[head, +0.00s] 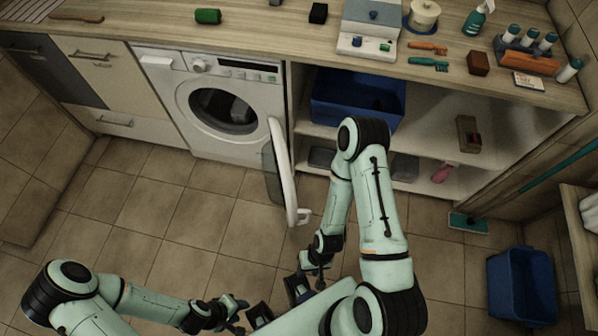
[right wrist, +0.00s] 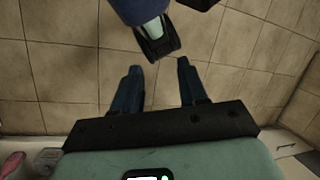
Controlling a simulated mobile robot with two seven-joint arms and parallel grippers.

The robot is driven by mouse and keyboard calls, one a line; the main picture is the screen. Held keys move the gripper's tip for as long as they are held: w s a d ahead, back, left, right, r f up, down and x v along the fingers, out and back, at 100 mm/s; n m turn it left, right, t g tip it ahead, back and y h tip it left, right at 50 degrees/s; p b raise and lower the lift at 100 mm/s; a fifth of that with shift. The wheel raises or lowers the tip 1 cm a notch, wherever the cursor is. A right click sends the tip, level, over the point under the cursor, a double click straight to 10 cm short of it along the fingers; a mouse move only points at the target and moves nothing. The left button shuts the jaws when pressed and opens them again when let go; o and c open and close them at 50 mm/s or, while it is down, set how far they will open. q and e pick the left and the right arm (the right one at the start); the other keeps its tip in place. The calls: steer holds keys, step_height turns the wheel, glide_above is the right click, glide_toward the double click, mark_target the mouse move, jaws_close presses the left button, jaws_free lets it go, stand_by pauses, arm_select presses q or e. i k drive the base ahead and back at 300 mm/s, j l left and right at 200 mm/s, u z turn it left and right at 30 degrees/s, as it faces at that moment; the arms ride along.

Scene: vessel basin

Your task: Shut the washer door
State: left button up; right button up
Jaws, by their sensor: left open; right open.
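The white washer (head: 205,80) stands under the counter with its round opening uncovered, and its drum is dark inside. Its door (head: 278,168) is wide open, swung out from the right side of the opening toward me. My right gripper (head: 310,280) is below and slightly right of the door in the head view, apart from it. It is open and empty, and its two fingers also show in the right wrist view (right wrist: 158,68) with floor tiles beyond. My left gripper (head: 238,312) is open and empty at the bottom, well away from the door.
Open shelves right of the washer hold a blue basin (head: 357,98). A blue bin (head: 521,285) stands on the floor at the right, near a mop head (head: 468,223). The counter (head: 290,35) carries bottles, brushes and boxes. The tiled floor left of the door is clear.

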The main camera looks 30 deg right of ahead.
mark_target(285, 178)
steer(key=l+u, duration=0.1)
steer(key=l, duration=0.95)
steer(key=k+l, duration=0.3)
steer(key=k, duration=0.2)
steer(key=i+l+z, duration=0.1)
steer(key=l, duration=0.3)
steer(key=i+l, duration=0.35)
steer(key=l+z, duration=0.05)
